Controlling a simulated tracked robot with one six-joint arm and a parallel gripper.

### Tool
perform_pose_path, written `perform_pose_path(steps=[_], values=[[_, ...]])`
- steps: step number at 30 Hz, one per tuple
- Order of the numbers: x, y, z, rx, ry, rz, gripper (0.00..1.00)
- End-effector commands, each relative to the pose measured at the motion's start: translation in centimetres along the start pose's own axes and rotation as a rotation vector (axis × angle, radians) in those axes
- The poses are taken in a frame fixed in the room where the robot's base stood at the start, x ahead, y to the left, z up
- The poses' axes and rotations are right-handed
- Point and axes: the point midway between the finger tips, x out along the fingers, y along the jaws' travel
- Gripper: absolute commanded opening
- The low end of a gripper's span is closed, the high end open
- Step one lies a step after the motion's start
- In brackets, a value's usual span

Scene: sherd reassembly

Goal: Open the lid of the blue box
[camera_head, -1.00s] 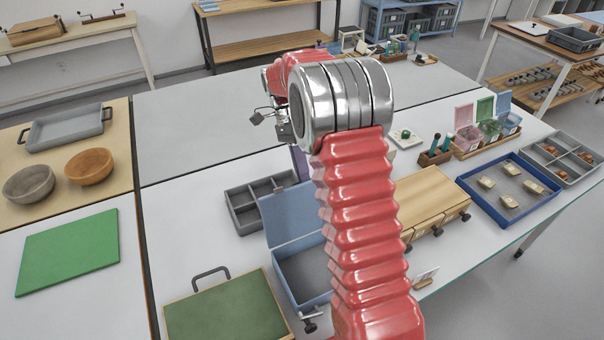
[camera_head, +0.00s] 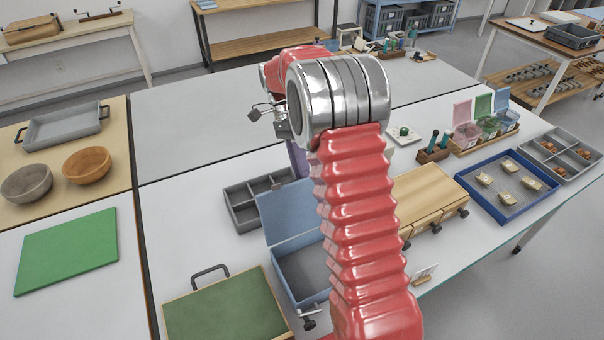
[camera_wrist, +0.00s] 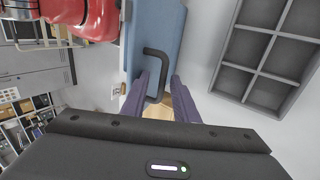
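The blue box (camera_head: 283,272) stands on the white table with its lid (camera_head: 284,214) raised, about upright; my arm covers its right side. Its grey inside shows. In the wrist view the blue lid (camera_wrist: 166,24) runs up from the fingers and carries a black bent handle (camera_wrist: 163,72). My gripper (camera_wrist: 162,76) has two purple fingers, apart, with the handle's bar between them. A gap shows between the fingers, so it looks open around the bar. In the head view only a bit of a purple finger (camera_head: 297,158) shows behind my arm.
A grey divided tray (camera_head: 240,208) lies just behind the box. A green-topped board with a handle (camera_head: 225,308) is left of it, and a wooden drawer box (camera_head: 428,195) is right. A blue tray (camera_head: 505,212) is farther right.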

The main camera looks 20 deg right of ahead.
Motion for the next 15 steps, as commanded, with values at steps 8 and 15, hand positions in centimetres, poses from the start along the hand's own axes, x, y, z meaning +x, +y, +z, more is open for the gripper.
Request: perform_pose_path(steps=[8, 15], values=[[-2.6, -0.1, 0.0, 0.000, 0.001, -0.002, 0.27], [-5.5, -0.2, 0.0, 0.000, 0.001, 0.000, 0.27]])
